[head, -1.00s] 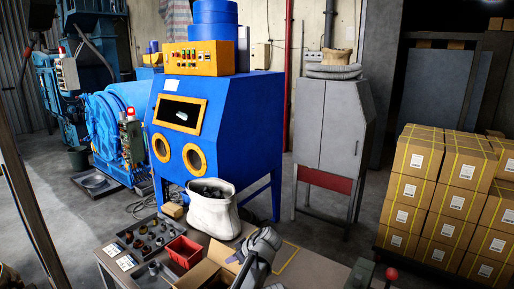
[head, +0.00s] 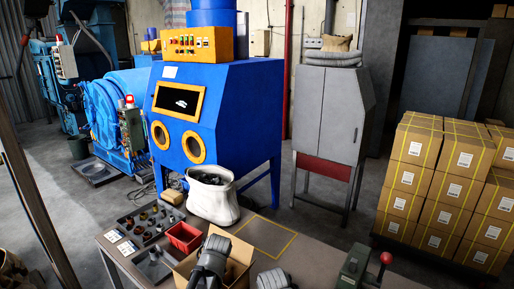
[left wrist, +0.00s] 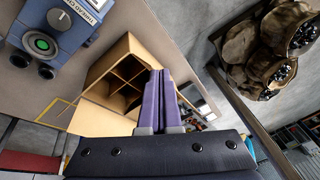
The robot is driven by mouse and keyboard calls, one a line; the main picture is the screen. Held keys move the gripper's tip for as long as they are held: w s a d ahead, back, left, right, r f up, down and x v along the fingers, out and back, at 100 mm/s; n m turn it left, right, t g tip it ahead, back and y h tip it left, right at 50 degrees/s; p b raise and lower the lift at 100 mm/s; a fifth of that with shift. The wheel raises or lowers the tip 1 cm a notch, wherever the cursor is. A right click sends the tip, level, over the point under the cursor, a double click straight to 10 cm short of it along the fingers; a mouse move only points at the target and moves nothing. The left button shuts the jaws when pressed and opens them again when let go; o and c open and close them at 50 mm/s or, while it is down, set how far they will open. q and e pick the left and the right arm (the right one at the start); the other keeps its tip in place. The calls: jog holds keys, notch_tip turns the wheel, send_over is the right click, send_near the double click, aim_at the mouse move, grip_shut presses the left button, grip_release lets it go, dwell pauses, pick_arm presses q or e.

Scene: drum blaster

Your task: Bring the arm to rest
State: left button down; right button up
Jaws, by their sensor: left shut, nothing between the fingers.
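My left gripper shows in the left wrist view (left wrist: 161,74), with its two purple fingers together and nothing between them. In that view it appears in front of a divided cardboard box (left wrist: 130,76), whose visible compartments look empty. In the head view my grey left arm (head: 210,262) stands at the bottom, in front of the cardboard box (head: 239,270) on the bench, and hides part of it. The fingertips cannot be made out there. Another grey part of mine shows at the bottom edge. My right gripper is not in view.
The bench (head: 310,258) holds a red bin (head: 184,237), a white sack (head: 212,200), a tray of small parts (head: 150,225) and a device with a red knob (head: 386,258). A yellow-outlined area (head: 262,237) is clear. Stacked cartons (head: 440,190) stand right.

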pick_arm(q)
jog(key=s+a+f+m+g+h, duration=0.1)
jog(key=s+m+h, duration=0.3)
jog(key=s, duration=0.6)
jog(key=s+d+f+m+g+y+b, duration=0.1)
jog(key=s+d+f+m+b, duration=0.3)
jog(key=d+f+b, duration=0.6)
jog(key=shift+s+d+y, duration=0.55)
jog(key=shift+y, duration=0.05)
